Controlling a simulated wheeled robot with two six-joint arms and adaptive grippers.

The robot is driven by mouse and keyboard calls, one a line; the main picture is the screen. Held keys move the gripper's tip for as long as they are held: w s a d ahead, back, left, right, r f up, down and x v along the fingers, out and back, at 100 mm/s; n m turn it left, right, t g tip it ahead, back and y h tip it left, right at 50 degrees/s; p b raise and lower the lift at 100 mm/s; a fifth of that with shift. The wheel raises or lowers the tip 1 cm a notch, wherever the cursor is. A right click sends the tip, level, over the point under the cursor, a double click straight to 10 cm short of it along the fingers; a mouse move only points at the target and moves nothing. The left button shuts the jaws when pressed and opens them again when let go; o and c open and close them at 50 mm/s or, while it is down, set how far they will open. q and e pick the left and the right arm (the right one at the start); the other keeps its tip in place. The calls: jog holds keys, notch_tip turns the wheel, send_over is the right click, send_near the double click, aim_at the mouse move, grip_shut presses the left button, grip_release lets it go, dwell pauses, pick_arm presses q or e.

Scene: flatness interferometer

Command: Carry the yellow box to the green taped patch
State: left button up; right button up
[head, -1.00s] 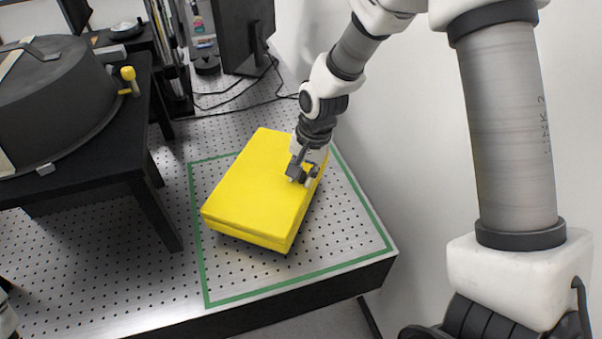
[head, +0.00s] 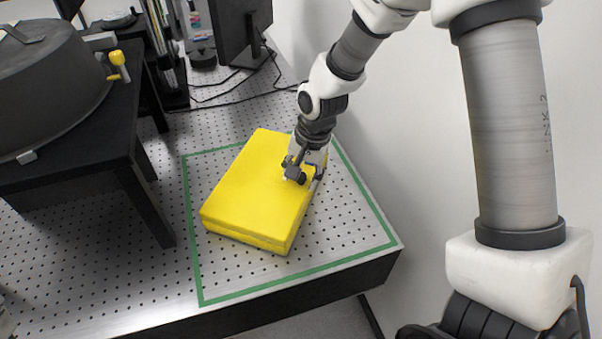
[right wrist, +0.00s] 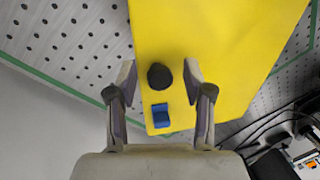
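The yellow box (head: 250,190) lies flat on the perforated table inside the green taped outline (head: 300,272). Bare table shows between the box and the near tape; the box hides part of the far tape. My right gripper (head: 301,172) is at the box's right end. In the right wrist view, the gripper (right wrist: 160,90) has its fingers spread, with clear gaps on both sides of a round black knob (right wrist: 160,76). A blue block-like part (right wrist: 160,115) sits beside the knob on the yellow box (right wrist: 215,45). My left gripper does not show.
A black stand (head: 130,165) carrying a dark round housing (head: 50,80) with a yellow knob (head: 119,60) is left of the patch. A monitor (head: 240,30) and cables stand behind. A white wall is close on the right. The table's front edge runs below the patch.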

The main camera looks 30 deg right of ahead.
jog(key=shift+r, duration=0.1)
jog(key=shift+r, duration=0.4)
notch_tip(320, 180, up, 11)
jog(key=s+d, duration=0.1)
jog(key=shift+s+d+b, duration=0.2)
jog(key=shift+s+b, duration=0.1)
jog(key=shift+b, duration=0.15)
jog(key=shift+f, duration=0.1)
